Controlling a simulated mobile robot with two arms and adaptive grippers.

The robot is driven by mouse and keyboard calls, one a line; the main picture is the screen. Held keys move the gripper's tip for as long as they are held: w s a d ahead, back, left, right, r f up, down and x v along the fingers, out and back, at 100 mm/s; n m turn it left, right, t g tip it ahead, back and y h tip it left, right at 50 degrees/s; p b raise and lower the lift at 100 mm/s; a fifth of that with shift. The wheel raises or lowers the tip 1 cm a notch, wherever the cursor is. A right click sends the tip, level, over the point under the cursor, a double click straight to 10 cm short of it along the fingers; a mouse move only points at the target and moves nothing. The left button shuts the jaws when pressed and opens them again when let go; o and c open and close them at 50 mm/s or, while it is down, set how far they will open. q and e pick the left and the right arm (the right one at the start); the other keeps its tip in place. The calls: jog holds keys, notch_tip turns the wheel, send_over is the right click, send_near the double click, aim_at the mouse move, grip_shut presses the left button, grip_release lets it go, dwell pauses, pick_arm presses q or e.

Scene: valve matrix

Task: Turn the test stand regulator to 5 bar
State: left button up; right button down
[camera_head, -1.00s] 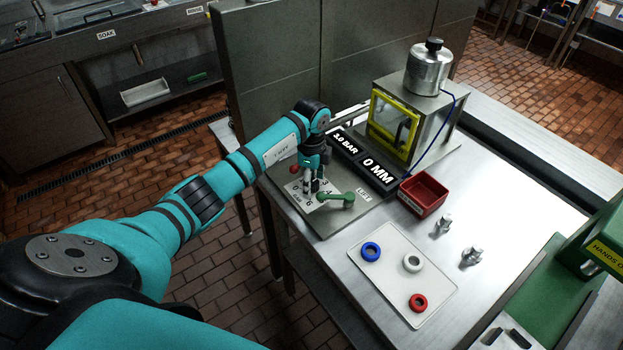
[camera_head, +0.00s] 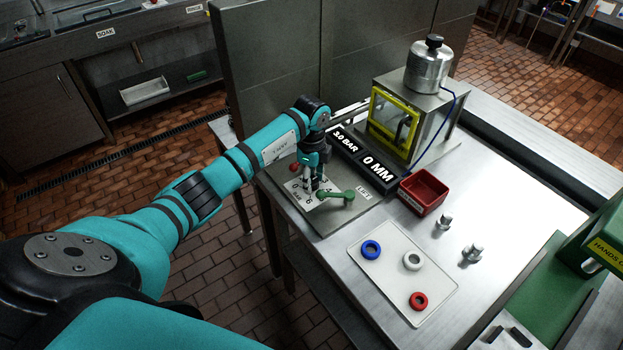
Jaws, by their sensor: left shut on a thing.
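The regulator dial plate (camera_head: 299,200) is a pale square with numbers and the word BAR, on the steel test stand base (camera_head: 333,221). My left gripper (camera_head: 310,191) points down over the middle of the plate and is shut on the regulator knob, which the fingers mostly hide. The display (camera_head: 344,141) reads 3.0 BAR, and the display beside it (camera_head: 377,170) reads 0 MM. A green lever (camera_head: 336,195) lies just right of the dial plate. My right gripper is not in view.
A yellow-framed test chamber (camera_head: 393,126) stands behind the displays. A red bin (camera_head: 424,190) is to the right. A white tray (camera_head: 395,291) holds blue, white and red rings. Two metal fittings (camera_head: 472,254) stand on the table near a green machine (camera_head: 600,240).

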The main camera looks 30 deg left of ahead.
aim_at(313, 179)
pick_arm(q)
jog(key=m+b, duration=0.2)
jog(key=m, duration=0.3)
jog(key=shift+w, duration=0.1)
jog(key=m+b, duration=0.2)
jog(key=m, duration=0.2)
jog(key=shift+m+b, duration=0.3)
jog(key=shift+b, duration=0.1)
jog(key=m+b, duration=0.3)
jog(key=m, duration=0.2)
jog(key=shift+w+r+m+b, duration=0.1)
jog(key=shift+m+b, duration=0.75)
jog(key=shift+m, duration=1.35)
jog(key=o, duration=1.2)
jog(key=shift+d, duration=0.1)
jog(key=shift+c, duration=0.2)
notch_tip(313, 179, up, 12)
